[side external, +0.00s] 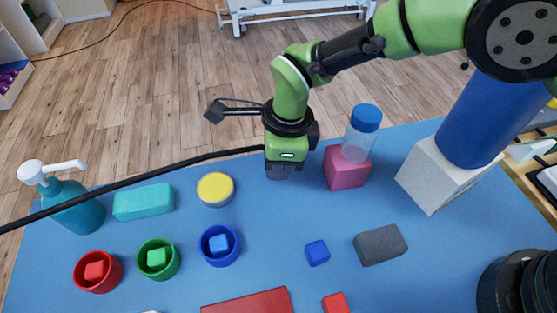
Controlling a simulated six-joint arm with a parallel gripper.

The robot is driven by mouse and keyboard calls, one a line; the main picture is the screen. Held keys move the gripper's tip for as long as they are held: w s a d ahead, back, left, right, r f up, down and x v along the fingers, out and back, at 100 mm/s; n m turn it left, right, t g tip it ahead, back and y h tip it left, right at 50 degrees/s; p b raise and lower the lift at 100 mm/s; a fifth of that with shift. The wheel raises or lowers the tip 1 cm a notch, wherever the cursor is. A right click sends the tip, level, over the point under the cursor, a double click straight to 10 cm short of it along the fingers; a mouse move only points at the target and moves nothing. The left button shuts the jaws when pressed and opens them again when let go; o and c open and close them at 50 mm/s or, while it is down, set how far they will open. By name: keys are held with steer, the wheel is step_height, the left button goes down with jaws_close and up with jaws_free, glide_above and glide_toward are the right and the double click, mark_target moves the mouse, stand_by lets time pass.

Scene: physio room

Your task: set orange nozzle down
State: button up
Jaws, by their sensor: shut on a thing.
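My gripper (284,174) points down over the back middle of the blue table (180,285), to the left of the pink block. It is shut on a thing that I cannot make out. The fingertips are dark and small in this view. No orange nozzle shows anywhere in the frame. I cannot tell whether the held thing touches the table.
A clear blue-capped jar (362,132) stands on a pink block (347,168) close right. A yellow-topped round tin (215,188) lies left, near a teal block (143,202) and pump bottle (72,205). Red, green and blue cups (221,259) hold cubes. A grey block (381,244) lies front right.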

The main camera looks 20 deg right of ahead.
steer(key=shift+f, duration=0.35)
steer(key=shift+f, duration=0.1)
steer(key=o, duration=1)
steer(key=shift+c, duration=0.2)
step_height(320, 180, up, 12)
steer(key=d, duration=0.1)
steer(key=shift+s+d, duration=0.15)
steer(key=shift+d, duration=0.1)
steer(key=shift+r, duration=0.2)
